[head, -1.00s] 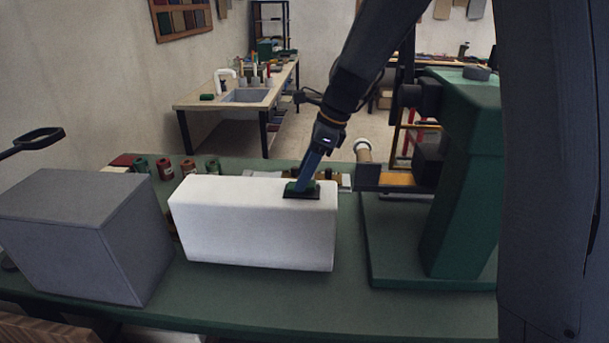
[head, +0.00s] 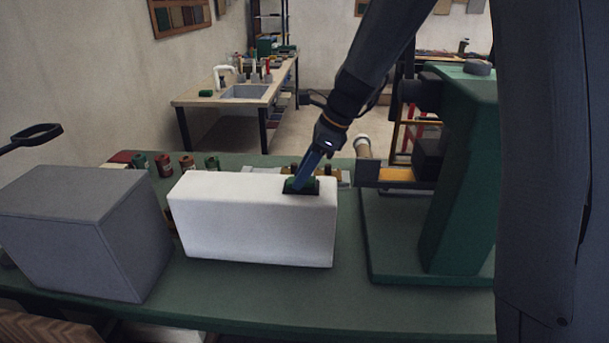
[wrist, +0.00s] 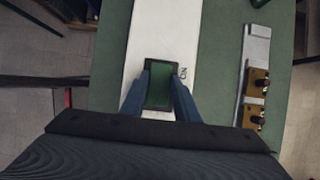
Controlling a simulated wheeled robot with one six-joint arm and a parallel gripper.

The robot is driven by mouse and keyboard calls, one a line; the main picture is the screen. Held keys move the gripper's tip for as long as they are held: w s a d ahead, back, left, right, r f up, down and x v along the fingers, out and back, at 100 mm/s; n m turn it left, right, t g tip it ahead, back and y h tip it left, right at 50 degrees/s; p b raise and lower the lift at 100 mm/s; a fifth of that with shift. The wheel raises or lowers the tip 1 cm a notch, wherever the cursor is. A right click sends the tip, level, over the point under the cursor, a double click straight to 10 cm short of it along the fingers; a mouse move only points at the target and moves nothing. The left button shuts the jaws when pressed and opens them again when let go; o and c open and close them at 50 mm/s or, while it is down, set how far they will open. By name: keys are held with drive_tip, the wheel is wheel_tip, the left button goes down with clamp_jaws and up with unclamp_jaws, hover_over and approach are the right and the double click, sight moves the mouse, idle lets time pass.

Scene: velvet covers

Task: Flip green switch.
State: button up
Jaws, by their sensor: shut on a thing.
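The green switch (wrist: 159,86) sits in a black frame on top of the white box, near the box's right end in the head view. The white box (head: 250,225) stands on the green table; its top also shows in the wrist view (wrist: 165,30). Beside the switch the wrist view shows letters that look like "ON". My gripper (head: 297,186) reaches down onto the switch from above. In the wrist view its two blue fingers (wrist: 160,80) lie along both sides of the green switch, shut on it. In the head view the fingers partly hide the switch.
A grey box (head: 80,235) stands left of the white box. A green machine (head: 460,190) stands at the right. Several thread spools (head: 163,165) line the table's back edge. A metal strip with brass parts (wrist: 252,80) lies beside the white box. The table front (head: 270,295) is clear.

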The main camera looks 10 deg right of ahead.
drive_tip(key=shift+s+d+f+y+b, duration=0.15)
drive_tip(key=shift+d+f+y+b, duration=0.2)
drive_tip(key=shift+y+b, duration=0.7)
drive_tip(key=shift+r+t+y, duration=0.2)
drive_tip(key=shift+t+y, duration=0.1)
drive_tip(key=shift+y, duration=0.05)
drive_tip(key=o, duration=1)
drive_tip(key=shift+o, duration=0.2)
drive_tip(key=shift+d+r, duration=0.1)
drive_tip(key=shift+r, duration=0.05)
drive_tip(key=shift+d+r+b, duration=0.25)
drive_tip(key=shift+b, duration=0.1)
drive_tip(key=b+v, duration=0.1)
drive_tip(key=v, duration=0.6)
